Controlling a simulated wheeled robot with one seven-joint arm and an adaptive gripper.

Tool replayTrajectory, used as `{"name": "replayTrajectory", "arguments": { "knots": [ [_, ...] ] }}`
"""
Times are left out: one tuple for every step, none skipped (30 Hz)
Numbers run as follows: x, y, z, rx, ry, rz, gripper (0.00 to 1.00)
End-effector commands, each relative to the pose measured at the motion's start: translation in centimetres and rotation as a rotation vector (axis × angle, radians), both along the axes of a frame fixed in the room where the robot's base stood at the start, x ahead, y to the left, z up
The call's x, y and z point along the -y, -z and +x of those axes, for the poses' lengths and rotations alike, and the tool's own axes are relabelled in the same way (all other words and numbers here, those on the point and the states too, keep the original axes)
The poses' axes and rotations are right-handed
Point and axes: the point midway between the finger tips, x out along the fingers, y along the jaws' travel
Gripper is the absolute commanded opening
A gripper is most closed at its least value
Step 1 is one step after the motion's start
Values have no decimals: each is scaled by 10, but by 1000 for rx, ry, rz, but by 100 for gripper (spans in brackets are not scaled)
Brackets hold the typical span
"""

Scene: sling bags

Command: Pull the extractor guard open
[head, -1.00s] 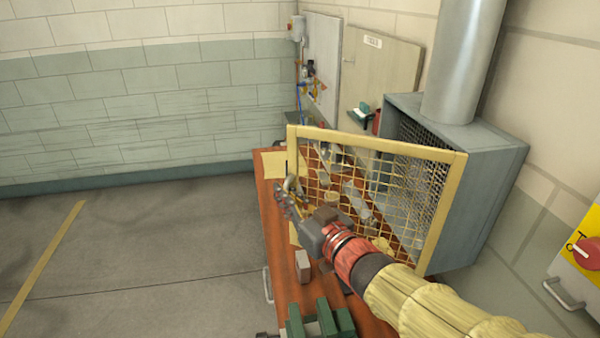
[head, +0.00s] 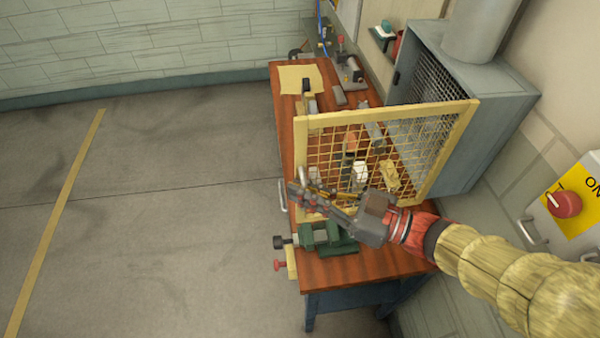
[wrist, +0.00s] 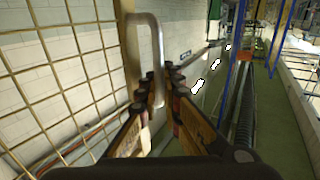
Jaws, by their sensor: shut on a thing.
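The extractor guard (head: 384,110) is a yellow-framed wire mesh panel. In the head view it stands swung out from the front of the grey extractor hood (head: 490,115), over the bench. Its right edge is at the hood and its left edge is far out from it. In the wrist view the guard's mesh (wrist: 55,75) fills the left side, with a pale metal loop handle (wrist: 157,50) on its frame. My gripper (wrist: 160,88) is shut on this handle. In the head view my gripper (head: 303,193) is at the guard's lower left corner, where the handle is hard to see.
A wooden bench (head: 335,274) stands below the guard, with a green vice (head: 328,238) at its near edge and small items behind the mesh. A control box with a red knob (head: 565,204) is at the right. The floor (head: 170,210) at left is clear.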

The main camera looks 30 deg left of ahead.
Motion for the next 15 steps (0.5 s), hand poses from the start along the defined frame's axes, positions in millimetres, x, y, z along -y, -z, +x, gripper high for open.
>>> {"name": "replayTrajectory", "arguments": {
  "knots": [
    [1,-2,0,2,-2,2,0],
    [2,-2,0,2,-4,2,0],
    [2,-1,-1,2,-6,1,0],
    [2,-1,-1,2,-6,2,0],
    [2,-1,-1,2,-7,2,0],
    [2,-1,-1,3,-7,2,0],
    [2,-1,-1,3,-7,2,0],
    [2,-1,-1,3,-7,2,0],
    [2,-1,-1,3,-6,2,0],
    [2,-1,-1,3,-6,2,0],
    [2,-1,-1,3,-6,2,0],
    [2,-1,-1,3,-6,2,0],
    [2,-1,-1,3,-6,2,0],
    [2,-1,-1,3,-6,2,8],
    [2,-1,-1,3,-6,2,10]
  ]
}}
